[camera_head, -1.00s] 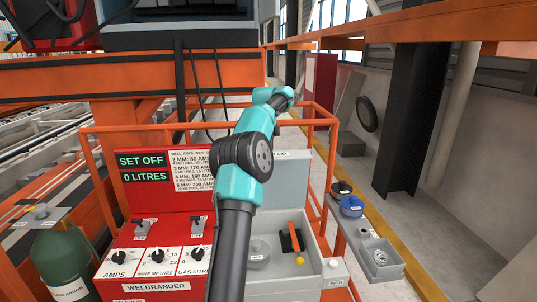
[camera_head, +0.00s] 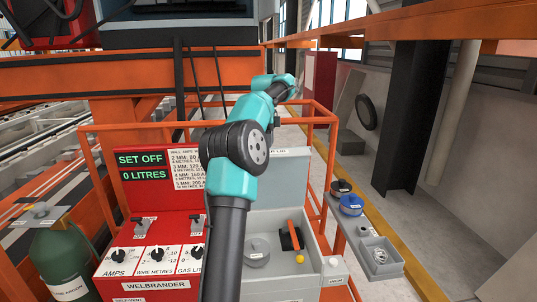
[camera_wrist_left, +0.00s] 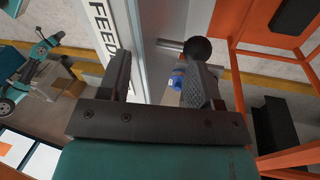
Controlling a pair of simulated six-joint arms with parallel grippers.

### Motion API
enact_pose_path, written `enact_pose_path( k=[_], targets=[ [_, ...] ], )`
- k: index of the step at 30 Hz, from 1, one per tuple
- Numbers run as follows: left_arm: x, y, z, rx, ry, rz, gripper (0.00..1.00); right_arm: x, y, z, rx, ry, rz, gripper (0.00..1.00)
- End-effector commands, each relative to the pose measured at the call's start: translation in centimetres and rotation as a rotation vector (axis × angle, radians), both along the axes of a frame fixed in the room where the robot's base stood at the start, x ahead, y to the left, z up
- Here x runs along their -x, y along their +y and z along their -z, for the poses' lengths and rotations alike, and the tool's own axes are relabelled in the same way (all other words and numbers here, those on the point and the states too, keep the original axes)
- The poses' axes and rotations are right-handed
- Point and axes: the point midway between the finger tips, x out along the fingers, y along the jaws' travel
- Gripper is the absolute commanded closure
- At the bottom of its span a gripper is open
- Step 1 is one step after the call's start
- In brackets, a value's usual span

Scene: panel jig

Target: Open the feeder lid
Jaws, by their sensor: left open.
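The feeder lid (camera_head: 291,172) is a grey panel standing upright at the back of the open grey feeder box (camera_head: 312,285). Its label is partly hidden by my arm in the head view. In the left wrist view the lid's labelled face (camera_wrist_left: 103,30) and pale edge run between and beyond my fingers. A black ball knob (camera_wrist_left: 198,47) on a metal stem shows by the right finger; I cannot tell whether they touch. My left gripper (camera_wrist_left: 163,78) is open, with nothing clearly held. The head view does not clearly show its fingers. My right gripper is out of view.
Inside the box are a grey spool (camera_head: 257,254) and an orange lever (camera_head: 291,236). The red welder panel (camera_head: 150,235) adjoins it on the left. Orange rails (camera_head: 318,160) surround it. A blue spool (camera_head: 351,204) and a grey tray (camera_head: 381,257) are at right.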

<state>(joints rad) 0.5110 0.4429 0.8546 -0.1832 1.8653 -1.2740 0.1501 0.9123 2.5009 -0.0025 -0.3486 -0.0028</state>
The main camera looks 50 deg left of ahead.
Motion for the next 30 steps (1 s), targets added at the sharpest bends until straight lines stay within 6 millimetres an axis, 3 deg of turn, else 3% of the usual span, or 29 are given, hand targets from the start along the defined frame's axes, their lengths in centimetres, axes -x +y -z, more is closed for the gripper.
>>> enact_pose_path(
  k=[30],
  targets=[
    [7.0, -10.3, -1.2, 0.0, -0.002, 0.003, 0.42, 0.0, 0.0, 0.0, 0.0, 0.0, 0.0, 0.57]
  ],
)
